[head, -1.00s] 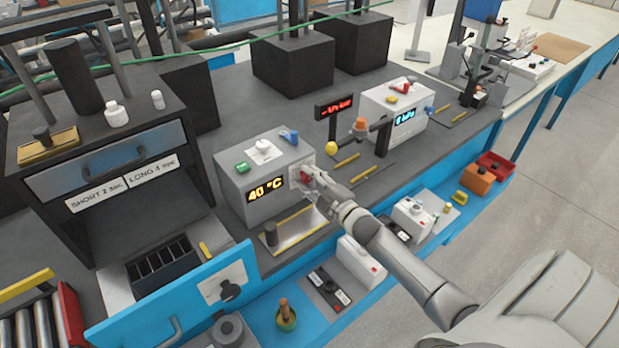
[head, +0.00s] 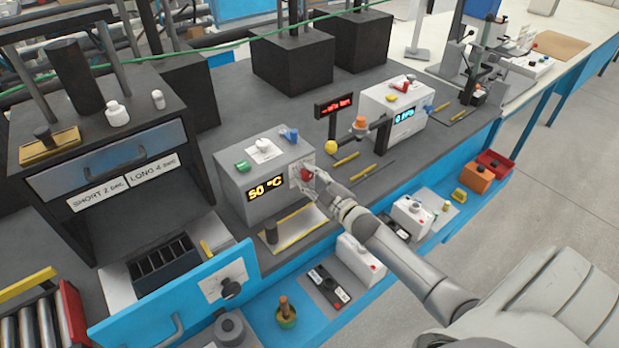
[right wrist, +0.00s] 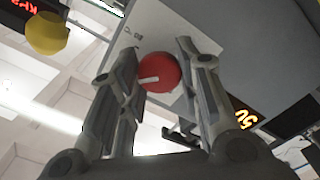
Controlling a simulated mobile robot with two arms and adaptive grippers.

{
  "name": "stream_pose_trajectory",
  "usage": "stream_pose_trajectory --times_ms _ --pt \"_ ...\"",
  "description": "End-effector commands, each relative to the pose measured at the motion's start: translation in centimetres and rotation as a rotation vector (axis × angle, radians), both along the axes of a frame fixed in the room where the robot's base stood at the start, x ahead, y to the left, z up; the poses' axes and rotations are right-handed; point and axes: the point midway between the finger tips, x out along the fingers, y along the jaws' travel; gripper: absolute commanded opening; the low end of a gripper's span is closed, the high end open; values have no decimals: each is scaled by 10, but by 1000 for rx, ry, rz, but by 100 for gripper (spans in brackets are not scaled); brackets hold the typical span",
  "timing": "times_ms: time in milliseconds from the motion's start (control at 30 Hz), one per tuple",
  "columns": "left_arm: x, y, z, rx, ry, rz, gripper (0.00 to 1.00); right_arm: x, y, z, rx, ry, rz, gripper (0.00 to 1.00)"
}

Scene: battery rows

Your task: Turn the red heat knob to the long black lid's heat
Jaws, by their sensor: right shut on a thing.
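The red heat knob (head: 307,174) is on the right-hand face of the grey heat box (head: 232,187), whose display reads 50 °C. In the right wrist view the knob (right wrist: 160,72) shows a white pointer mark toward its lower left. My right gripper (head: 310,178) is shut on the knob, with one finger (right wrist: 125,75) on its left and the other (right wrist: 190,65) on its right. I cannot tell which thing is the long black lid. Two labels on the black press at the left read SHORT 2 and LONG 4, with small unit text. My left gripper is not in view.
A second grey box (head: 393,112) with a blue display stands behind, beside a red display (head: 333,105) and a yellow ball (head: 330,147). A blue front shelf (head: 262,318) carries small items.

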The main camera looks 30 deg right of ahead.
Motion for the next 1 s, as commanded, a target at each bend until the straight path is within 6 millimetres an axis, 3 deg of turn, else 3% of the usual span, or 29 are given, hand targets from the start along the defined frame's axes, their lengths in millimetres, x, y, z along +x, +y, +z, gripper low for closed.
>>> stream_pose_trajectory --times_ms 67,100,267,667,1000 --pt "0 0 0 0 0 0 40 -1 0 -2 0 4 -1 8" --pt "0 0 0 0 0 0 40 -1 0 -2 -1 4 0 35" --pt "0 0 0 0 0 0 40 -1 0 -1 -1 3 0 54" --pt "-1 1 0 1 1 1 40 -5 0 -1 -1 1 0 54" --pt "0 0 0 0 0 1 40 -56 -4 -2 -2 4 0 54"
